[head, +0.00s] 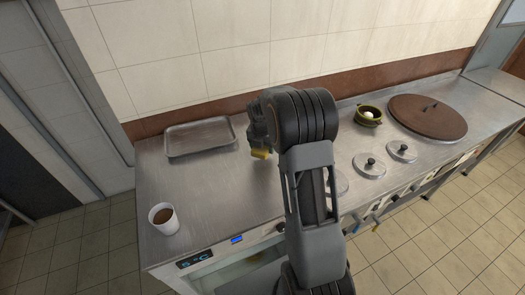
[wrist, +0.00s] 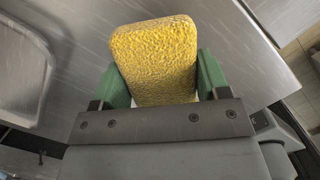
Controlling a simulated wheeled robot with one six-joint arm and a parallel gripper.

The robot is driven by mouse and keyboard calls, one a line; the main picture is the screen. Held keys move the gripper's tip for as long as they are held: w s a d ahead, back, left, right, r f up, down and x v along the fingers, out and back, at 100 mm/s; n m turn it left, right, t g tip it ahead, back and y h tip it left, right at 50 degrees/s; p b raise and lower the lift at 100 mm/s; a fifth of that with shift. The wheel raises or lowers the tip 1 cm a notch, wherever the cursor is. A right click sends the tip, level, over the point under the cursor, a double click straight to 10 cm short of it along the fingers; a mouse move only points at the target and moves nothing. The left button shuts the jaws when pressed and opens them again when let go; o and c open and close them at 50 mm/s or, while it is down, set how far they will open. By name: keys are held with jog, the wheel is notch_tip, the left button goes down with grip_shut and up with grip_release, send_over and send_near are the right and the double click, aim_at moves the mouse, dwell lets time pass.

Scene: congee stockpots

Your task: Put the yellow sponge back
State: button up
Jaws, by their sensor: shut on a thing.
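The yellow sponge (wrist: 155,60) is held between the green fingers of my gripper (wrist: 155,80) in the wrist view. Most of the gripper there is hidden by my own arm. I cannot tell whether the sponge touches the counter.
A shallow metal tray (head: 200,138) lies at the counter's back left. A white cup of brown liquid (head: 163,218) stands near the front left edge. On the right are pot lids (head: 369,166), an olive-coloured pot (head: 369,116) and a large brown lid (head: 428,115). The counter (head: 215,190) between tray and cup is clear.

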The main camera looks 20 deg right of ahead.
jog(key=shift+w+d+f, duration=0.15)
jog(key=shift+w+f, duration=0.2)
jog(key=shift+f, duration=1.6)
jog(key=shift+f, duration=0.15)
jog(key=o, duration=0.9)
